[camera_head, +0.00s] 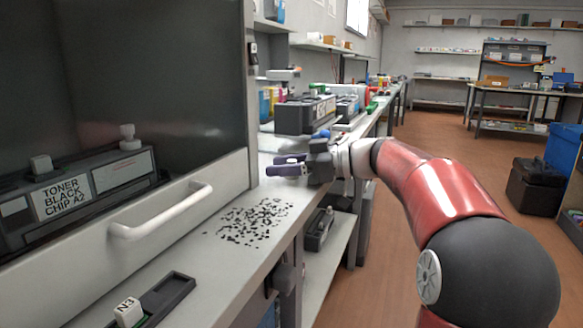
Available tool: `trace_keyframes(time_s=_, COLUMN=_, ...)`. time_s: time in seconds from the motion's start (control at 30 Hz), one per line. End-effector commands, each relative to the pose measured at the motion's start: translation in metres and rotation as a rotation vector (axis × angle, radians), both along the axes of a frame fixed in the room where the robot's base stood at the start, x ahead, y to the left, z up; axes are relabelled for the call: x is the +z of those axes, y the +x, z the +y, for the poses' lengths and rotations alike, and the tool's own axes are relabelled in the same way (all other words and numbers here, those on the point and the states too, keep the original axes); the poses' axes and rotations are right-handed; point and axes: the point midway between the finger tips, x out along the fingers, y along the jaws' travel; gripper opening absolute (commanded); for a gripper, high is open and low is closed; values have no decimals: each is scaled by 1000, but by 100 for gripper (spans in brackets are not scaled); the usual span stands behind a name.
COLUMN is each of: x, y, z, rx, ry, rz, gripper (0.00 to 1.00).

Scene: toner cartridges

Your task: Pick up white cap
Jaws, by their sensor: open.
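A black toner cartridge (95,190) with a "TONER BLACK CHIP A2" label is at the left, behind the pane of a cabinet. A white knob-like cap (128,138) stands upright on its right part. A pale block-like piece (41,164) sits on its left part. A small white block marked "EN" (128,312) is in a dark tray on the bench; I cannot tell whether it counts as a cap. My gripper (277,165) is open, with purple-grey fingers pointing left above the bench. It is right of the cabinet, apart from the cartridge and cap. Nothing shows between its fingers.
The cabinet's front panel has a white bar handle (165,212). Black toner bits (255,220) are scattered on the bench (215,275). A dark tray (165,295) lies at the bench's near end. Another cartridge (305,114) stands behind my gripper. Open floor is at the right.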

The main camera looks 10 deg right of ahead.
Motion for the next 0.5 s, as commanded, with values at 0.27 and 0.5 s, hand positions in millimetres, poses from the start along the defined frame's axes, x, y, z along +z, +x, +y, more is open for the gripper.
trace_keyframes(time_s=0.27, x=0, y=0, z=1, rx=0, ry=0, rz=0, gripper=37)
trace_keyframes(time_s=0.5, x=0, y=0, z=1, rx=0, ry=0, rz=0, gripper=6)
